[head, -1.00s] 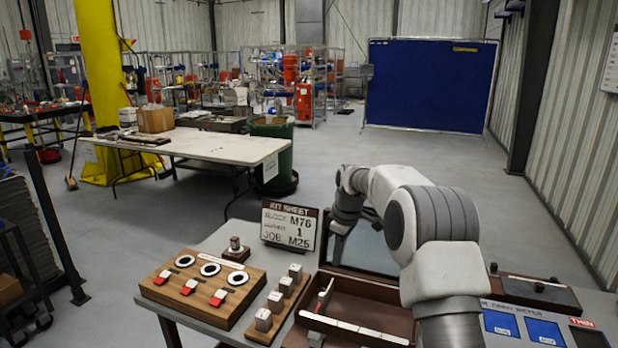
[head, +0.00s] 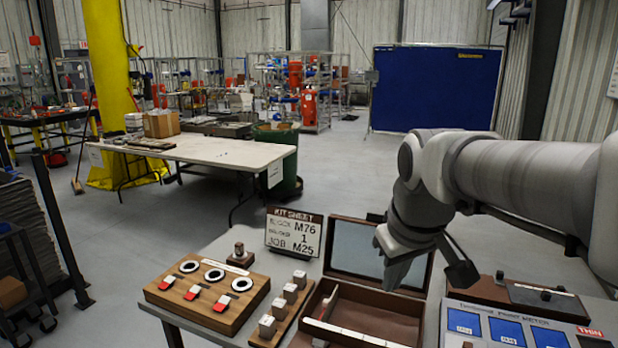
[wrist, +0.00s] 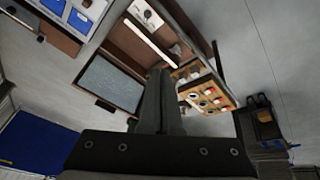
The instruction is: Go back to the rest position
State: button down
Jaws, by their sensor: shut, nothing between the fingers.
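My gripper (head: 397,272) hangs above the open lid side of the wooden case, to the right of the kit sheet sign, with my arm reaching in from the right. It is shut and empty. In the wrist view the closed fingers (wrist: 162,90) point up the picture, between the case's grey lid panel (wrist: 108,84) and the wooden block with rings. The open wooden case (head: 372,318) stands on the bench below, its lid (head: 352,252) raised behind it. My gripper covers the right part of that lid.
A wooden board (head: 208,292) with three rings and red tabs lies left of the case. A strip with several small blocks (head: 282,303) stands between them. A kit sheet sign (head: 293,233) stands behind. A blue-windowed panel (head: 510,325) is at right. Floor beyond is open.

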jog(key=s+d+f+m+t, duration=0.1)
jog(key=s+f+m, duration=0.2)
jog(key=s, duration=1)
jog(key=shift+s+d+f+m, duration=0.15)
jog(key=shift+f+m, duration=0.25)
jog(key=shift+f, duration=0.25)
jog(key=shift+d, duration=0.1)
